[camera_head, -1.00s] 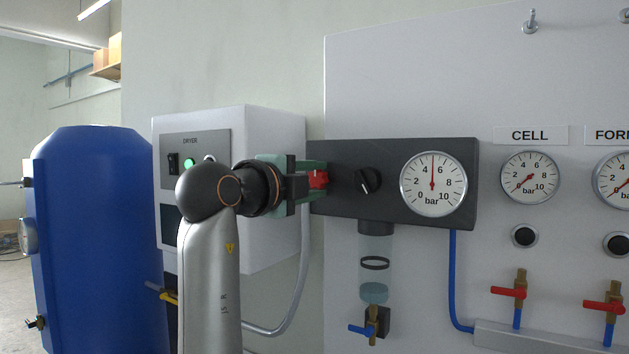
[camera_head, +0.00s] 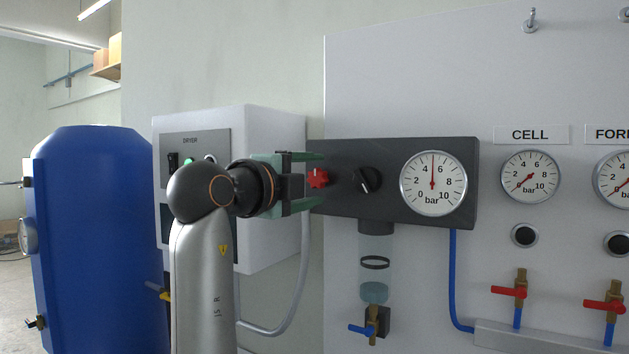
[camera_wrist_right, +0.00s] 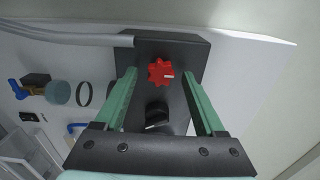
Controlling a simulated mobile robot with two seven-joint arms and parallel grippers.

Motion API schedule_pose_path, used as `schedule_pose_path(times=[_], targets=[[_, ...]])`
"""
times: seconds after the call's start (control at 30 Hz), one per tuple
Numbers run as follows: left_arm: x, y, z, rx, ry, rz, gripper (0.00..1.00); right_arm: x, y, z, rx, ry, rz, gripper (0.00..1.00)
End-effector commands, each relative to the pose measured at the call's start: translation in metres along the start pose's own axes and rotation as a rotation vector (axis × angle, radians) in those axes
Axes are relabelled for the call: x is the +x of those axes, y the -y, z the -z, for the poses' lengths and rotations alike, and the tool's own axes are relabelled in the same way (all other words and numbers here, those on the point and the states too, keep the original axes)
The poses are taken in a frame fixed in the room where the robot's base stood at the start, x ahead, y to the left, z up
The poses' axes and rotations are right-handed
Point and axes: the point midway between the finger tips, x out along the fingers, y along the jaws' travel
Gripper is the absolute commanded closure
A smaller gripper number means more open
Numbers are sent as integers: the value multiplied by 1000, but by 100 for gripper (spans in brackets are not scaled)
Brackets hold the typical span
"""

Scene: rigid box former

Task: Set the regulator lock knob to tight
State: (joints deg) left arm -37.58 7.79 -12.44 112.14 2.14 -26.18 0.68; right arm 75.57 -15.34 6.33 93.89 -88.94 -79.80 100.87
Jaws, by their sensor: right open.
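The dark regulator block (camera_head: 390,212) on the grey panel carries a red star-shaped knob (camera_head: 318,177) at its left and a black knob (camera_head: 368,181) with a white pointer mark beside it. No label shows which is the lock knob. My right gripper (camera_head: 314,180) is open, its green fingers above and below the red knob and apart from it. In the right wrist view the red knob (camera_wrist_right: 161,72) sits between the fingertips, with a white mark pointing right. My left gripper is not in view.
A round gauge (camera_head: 433,184) on the block reads about 5 bar. The white dryer box (camera_head: 275,190) stands close behind my right gripper. A clear bowl (camera_head: 374,265) with a blue-handled valve (camera_head: 363,329) hangs below the block. A blue tank (camera_head: 95,240) stands at left.

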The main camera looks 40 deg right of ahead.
Motion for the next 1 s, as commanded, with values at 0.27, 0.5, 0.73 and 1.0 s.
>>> schedule_pose_path(times=[0.27, 0.5, 0.73, 1.0], targets=[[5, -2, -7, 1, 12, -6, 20, -58, -1, 0, 1, 4, 2, 28], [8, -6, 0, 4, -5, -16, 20, -100, 0, 0, 2, 0, 3, 28], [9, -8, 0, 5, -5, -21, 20, -115, 0, 0, 1, -1, 2, 28], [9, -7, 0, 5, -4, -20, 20, -116, 0, 0, 1, 0, 1, 28]])
